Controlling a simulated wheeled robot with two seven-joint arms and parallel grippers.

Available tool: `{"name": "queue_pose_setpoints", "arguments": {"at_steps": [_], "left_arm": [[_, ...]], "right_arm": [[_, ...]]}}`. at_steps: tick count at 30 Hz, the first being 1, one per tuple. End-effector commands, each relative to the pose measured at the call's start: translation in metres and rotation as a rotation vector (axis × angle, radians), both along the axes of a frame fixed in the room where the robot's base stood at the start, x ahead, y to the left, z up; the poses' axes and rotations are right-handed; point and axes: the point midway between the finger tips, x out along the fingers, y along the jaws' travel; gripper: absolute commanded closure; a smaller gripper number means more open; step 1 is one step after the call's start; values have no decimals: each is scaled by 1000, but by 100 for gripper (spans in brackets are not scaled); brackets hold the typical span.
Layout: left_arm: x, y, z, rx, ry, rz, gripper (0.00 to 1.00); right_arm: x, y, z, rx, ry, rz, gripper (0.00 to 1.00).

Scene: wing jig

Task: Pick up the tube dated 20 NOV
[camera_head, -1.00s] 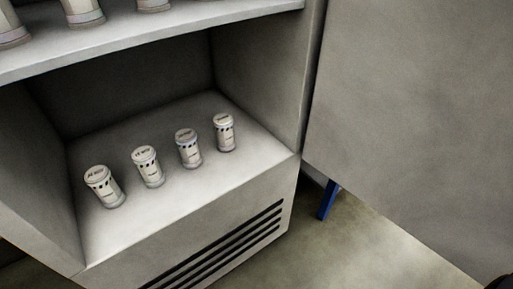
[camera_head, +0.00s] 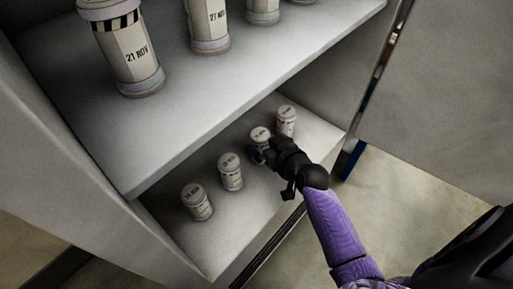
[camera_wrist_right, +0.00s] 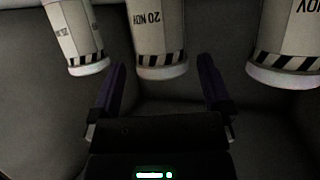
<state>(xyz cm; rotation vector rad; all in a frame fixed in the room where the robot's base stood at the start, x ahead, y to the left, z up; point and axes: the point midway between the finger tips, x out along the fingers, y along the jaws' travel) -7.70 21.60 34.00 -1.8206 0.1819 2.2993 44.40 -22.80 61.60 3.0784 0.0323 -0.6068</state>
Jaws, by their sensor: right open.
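The tube dated 20 NOV (camera_wrist_right: 160,42) is centred in the right wrist view, its label upside down there. It is a pale cylinder with a striped band. My right gripper (camera_wrist_right: 161,65) is open, its two fingers pointing toward this tube, one to each side in the picture; no contact shows. In the head view my right gripper (camera_head: 260,154) reaches into the lower shelf beside the third tube from the left (camera_head: 260,135), partly hiding it. That tube appears to be the same one; its date is unreadable there. My left gripper is not in view.
Neighbouring tubes stand close on the left (camera_wrist_right: 75,35) and right (camera_wrist_right: 287,40) in the wrist view. The upper shelf (camera_head: 215,110) overhangs the lower one and holds more tubes, one marked 21 NOV (camera_head: 128,55). The cabinet's side wall (camera_head: 320,75) is at right.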

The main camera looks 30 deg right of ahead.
Motion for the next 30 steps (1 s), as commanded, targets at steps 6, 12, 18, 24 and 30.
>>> {"name": "queue_pose_setpoints", "arguments": {"at_steps": [6,12,18,24,30], "left_arm": [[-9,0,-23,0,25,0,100],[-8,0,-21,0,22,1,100],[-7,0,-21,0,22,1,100],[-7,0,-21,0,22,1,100],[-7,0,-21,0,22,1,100]], "right_arm": [[29,1,-19,0,4,-1,0],[30,1,-15,0,3,-1,0],[30,1,-15,0,3,-1,42],[29,1,-15,0,3,-1,85],[29,1,-15,0,3,-1,100]]}}
